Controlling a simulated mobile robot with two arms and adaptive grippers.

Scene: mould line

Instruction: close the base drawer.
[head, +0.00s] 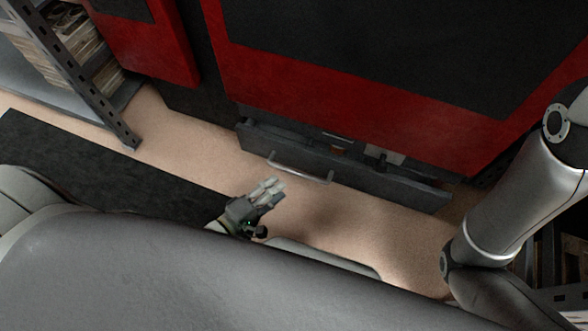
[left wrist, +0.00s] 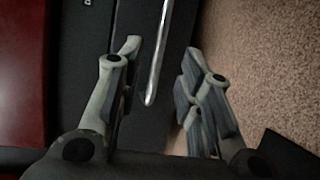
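The base drawer (head: 345,172) is a dark grey drawer low in the red and black machine. It stands partly open, and its inside shows behind the front panel. Its silver bar handle (head: 300,172) is on the front. My left gripper (head: 272,188) is just in front of the handle, near its left end. In the left wrist view the gripper's fingers (left wrist: 161,52) are apart, with the handle (left wrist: 157,55) showing between and beyond them. Contact with the handle cannot be told. My right arm shows at the right, but its gripper is out of view.
Small items (head: 384,157) lie inside the drawer. A metal shelf rack (head: 75,85) stands at the upper left, and a dark mat (head: 105,165) lies on the tan floor. Bare floor (head: 335,215) lies in front of the drawer.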

